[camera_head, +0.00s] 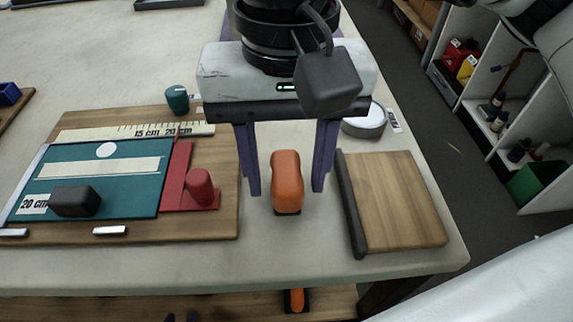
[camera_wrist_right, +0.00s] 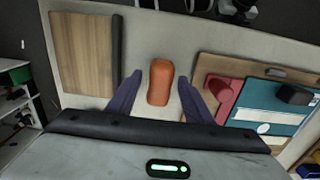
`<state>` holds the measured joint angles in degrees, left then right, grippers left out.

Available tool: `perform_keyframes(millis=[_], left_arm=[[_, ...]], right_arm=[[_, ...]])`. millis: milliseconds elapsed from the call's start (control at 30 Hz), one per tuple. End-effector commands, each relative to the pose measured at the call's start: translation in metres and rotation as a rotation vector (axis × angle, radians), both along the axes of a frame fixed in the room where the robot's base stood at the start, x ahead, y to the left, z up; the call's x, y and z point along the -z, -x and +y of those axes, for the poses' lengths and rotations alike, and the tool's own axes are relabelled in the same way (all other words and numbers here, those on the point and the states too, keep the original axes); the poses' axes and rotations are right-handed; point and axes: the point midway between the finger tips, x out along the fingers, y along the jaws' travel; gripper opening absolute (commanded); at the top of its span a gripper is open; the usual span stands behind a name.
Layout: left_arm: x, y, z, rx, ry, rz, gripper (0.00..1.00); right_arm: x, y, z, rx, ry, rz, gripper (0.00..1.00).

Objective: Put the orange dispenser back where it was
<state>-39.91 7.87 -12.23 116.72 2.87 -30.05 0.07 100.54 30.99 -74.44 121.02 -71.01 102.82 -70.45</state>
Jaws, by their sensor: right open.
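The orange dispenser (camera_head: 287,182) sits on the pale table near its front edge, between the wooden board on the left and the smaller wood block on the right. It also shows in the right wrist view (camera_wrist_right: 160,83). My right gripper (camera_head: 286,192) is open above it, with one purple finger on each side and a visible gap to both. In the right wrist view its fingers (camera_wrist_right: 158,92) flank the dispenser without touching it.
The wooden board's teal mat (camera_head: 120,185) carries a black block (camera_head: 75,201); a red holder (camera_head: 200,188) stands beside it. A dark-edged wood block (camera_head: 395,203) lies right. A white round item (camera_head: 364,122) is behind. Another orange item (camera_head: 295,300) lies below the table edge.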

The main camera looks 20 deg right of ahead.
Motion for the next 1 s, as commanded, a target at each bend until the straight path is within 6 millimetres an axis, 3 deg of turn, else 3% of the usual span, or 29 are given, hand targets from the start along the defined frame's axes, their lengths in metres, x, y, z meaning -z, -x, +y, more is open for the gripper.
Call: perform_keyframes(millis=[500,700,1000], left_arm=[[-0.006,0.004,0.001,0.002,-0.009,0.012,0.31],[-0.007,0.003,0.0,0.0,-0.008,0.011,0.31],[-0.01,-0.001,0.0,0.0,-0.005,0.003,0.31]], right_arm=[[-0.103,-0.001,0.001,-0.001,-0.001,-0.002,0.47],[-0.119,0.0,0.0,-0.002,0.0,-0.001,0.47],[-0.12,0.0,0.0,-0.002,0.001,-0.001,0.47]])
